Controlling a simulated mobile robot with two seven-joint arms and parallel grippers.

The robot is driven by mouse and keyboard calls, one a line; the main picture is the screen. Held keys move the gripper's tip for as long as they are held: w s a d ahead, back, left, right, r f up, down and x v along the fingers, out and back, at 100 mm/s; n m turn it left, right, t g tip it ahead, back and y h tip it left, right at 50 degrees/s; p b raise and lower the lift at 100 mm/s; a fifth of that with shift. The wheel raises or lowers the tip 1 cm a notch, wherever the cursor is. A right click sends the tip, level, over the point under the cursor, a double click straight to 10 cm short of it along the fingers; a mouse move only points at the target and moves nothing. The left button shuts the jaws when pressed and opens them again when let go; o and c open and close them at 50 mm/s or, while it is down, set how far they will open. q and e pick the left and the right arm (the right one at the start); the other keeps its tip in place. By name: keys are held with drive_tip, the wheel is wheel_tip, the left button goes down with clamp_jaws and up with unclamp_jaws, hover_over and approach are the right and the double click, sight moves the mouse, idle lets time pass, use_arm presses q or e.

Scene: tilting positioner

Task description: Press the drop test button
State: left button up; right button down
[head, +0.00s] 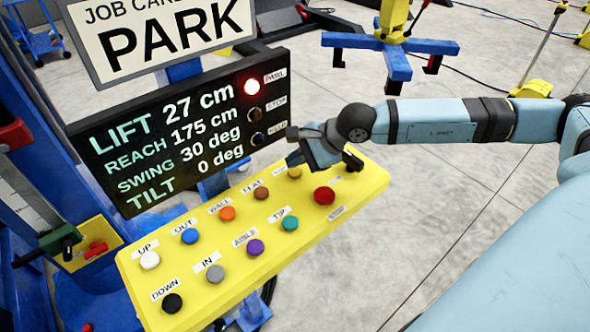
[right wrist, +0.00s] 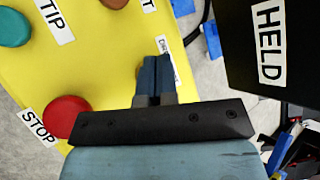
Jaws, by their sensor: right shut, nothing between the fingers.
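The yellow button panel (head: 334,219) carries several coloured buttons. A yellow-orange button (head: 294,172) near its far edge is partly covered by my right gripper (head: 293,162); the label beside it is too small and covered to read surely. My right gripper is shut and empty, its fingertips at or just above that button; I cannot tell whether they touch. In the right wrist view the closed fingertips (right wrist: 161,66) point at the panel by a partly hidden label (right wrist: 165,46), and they hide most of the button. My left gripper is not in view.
A red STOP button (head: 324,195) sits close by on the panel, with a brown FLAT button (head: 261,193) on the other side. The black display (head: 120,160) stands behind, its PAWL lamp (head: 251,87) lit red. A blue-armed fixture (head: 395,62) stands beyond.

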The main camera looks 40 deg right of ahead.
sight(296, 173)
drive_tip(key=shift+r+p, duration=0.75)
drive_tip(key=shift+r, duration=1.75)
